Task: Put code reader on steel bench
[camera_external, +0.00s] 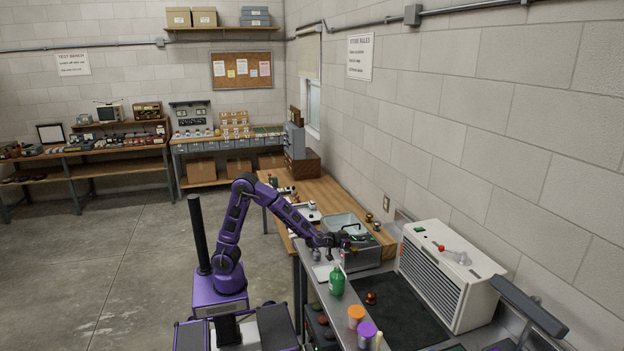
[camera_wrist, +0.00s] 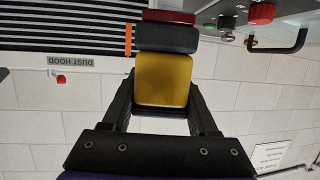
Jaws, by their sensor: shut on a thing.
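My gripper (camera_external: 337,240) is shut on the code reader (camera_wrist: 163,80), which has a yellow body, a dark grey part and a dark red end in the wrist view. The fingers (camera_wrist: 162,88) grip it from both sides. In the external view the gripper is above the near end of the metal box, and the reader is too small to make out clearly. The steel bench (camera_external: 342,318) runs along the right wall, below and in front of the gripper.
A metal box with an open basin (camera_external: 346,222) stands close by the gripper. The bench holds a green bottle (camera_external: 337,281), orange (camera_external: 355,316) and purple (camera_external: 367,330) topped containers, a dark mat (camera_external: 400,308) and a white dust hood (camera_external: 448,272). A wooden bench (camera_external: 318,190) adjoins behind.

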